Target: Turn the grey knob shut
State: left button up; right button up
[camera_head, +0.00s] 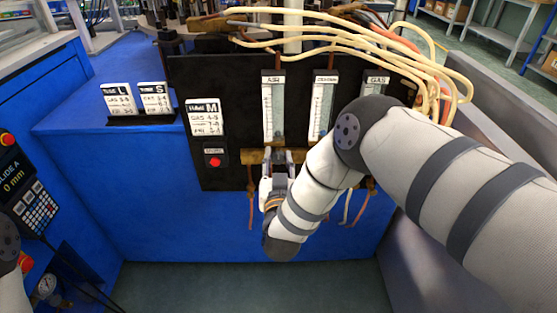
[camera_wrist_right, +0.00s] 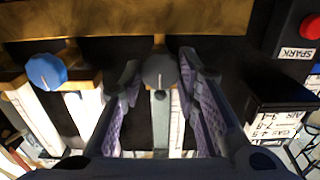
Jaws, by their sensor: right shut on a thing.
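The grey knob (camera_wrist_right: 160,70) sits in the middle of the right wrist view, below the brass bar (camera_wrist_right: 110,20). A pale line shows on its face. My right gripper (camera_wrist_right: 160,78) has one finger on each side of the knob and is shut on it. In the head view my right gripper (camera_head: 278,165) is at the black panel (camera_head: 232,90), below the leftmost meter tube (camera_head: 267,110). The gripper and wrist largely hide the knob there. My left gripper is out of view.
A blue knob (camera_wrist_right: 46,72) is beside the grey one on the bar. A red spark button (camera_head: 214,161) is on the panel, left of my gripper. Yellow hoses (camera_head: 350,40) run above the meters. Sign cards (camera_head: 137,99) stand on the blue bench (camera_head: 75,118).

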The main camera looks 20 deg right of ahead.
jog(key=o, duration=1.1)
jog(key=shift+o, duration=0.2)
jog(key=v, duration=1.2)
jog(key=shift+f, duration=0.1)
